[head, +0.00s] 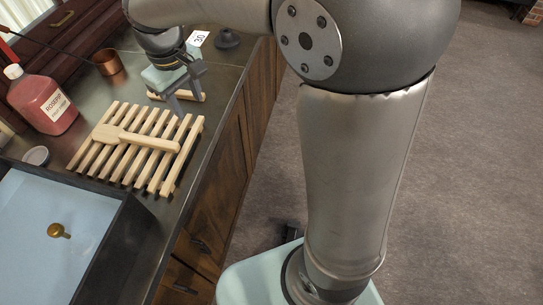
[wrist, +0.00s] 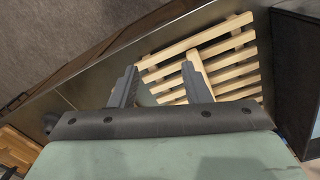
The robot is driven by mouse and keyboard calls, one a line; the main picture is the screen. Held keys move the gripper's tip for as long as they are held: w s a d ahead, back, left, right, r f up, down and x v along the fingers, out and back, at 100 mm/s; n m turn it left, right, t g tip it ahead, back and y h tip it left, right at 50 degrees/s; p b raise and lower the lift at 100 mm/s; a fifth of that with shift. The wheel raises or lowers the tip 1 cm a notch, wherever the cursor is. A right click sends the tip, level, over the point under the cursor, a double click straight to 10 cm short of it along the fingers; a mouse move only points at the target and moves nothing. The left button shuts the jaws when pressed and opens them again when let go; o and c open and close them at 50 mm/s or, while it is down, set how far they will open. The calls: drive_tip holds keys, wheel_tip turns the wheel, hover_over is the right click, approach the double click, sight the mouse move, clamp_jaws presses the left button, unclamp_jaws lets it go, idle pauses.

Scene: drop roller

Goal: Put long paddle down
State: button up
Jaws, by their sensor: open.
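The long paddle (head: 150,141) is pale wood. In the head view it lies flat across the slats of a wooden rack (head: 82,152), broad end to the left and handle to the right. My gripper (head: 182,106) is open and empty, above the counter just beyond the rack's far right corner, apart from the paddle. In the wrist view my gripper (wrist: 160,73) has its two fingers spread. A wooden strip that looks like the paddle's handle (wrist: 199,64) shows near the right finger, partly hidden by it. The rack's slats (wrist: 232,58) lie behind.
A red bottle (head: 45,103) and a copper pot (head: 108,62) stand left of and behind the rack. A short wooden piece (head: 190,96) lies by my gripper. A blue-lined dark tray (head: 40,200) with a brass knob (head: 57,230) is in front. The counter's edge runs along the right.

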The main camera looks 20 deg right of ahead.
drive_tip(key=s+d+f+m, duration=0.3)
drive_tip(key=s+d, duration=0.4)
drive_tip(key=s, duration=0.2)
drive_tip(key=s+d+f+m, duration=0.3)
drive_tip(key=s+d, duration=0.4)
drive_tip(key=s, duration=0.2)
drive_tip(key=shift+f+y, duration=0.15)
drive_tip(key=shift+y, duration=0.15)
drive_tip(key=shift+s, duration=0.1)
